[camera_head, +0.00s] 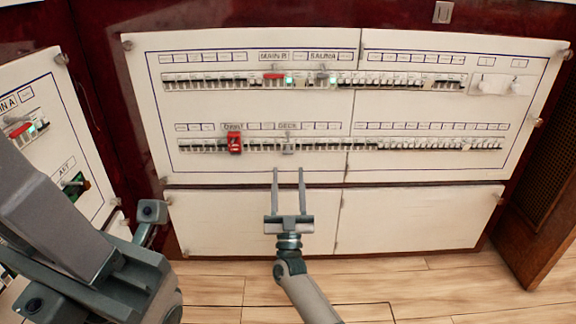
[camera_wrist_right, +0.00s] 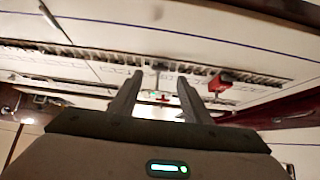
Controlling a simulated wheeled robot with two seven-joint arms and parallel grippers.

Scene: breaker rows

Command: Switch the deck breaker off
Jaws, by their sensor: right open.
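The deck breaker (camera_head: 288,147) is a grey lever in the lower breaker row, under the DECK label (camera_head: 287,126) on the white panel. My right gripper (camera_head: 288,170) is open and empty, its two fingers pointing up the panel just below the deck breaker.
A red block (camera_head: 234,142) covers a breaker left of the deck one; it shows in the wrist view (camera_wrist_right: 220,82). The upper row has a red MAIN B lever (camera_head: 274,77) and a grey SAUNA lever (camera_head: 323,77), with green lights. Blank white doors (camera_head: 410,220) lie below.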

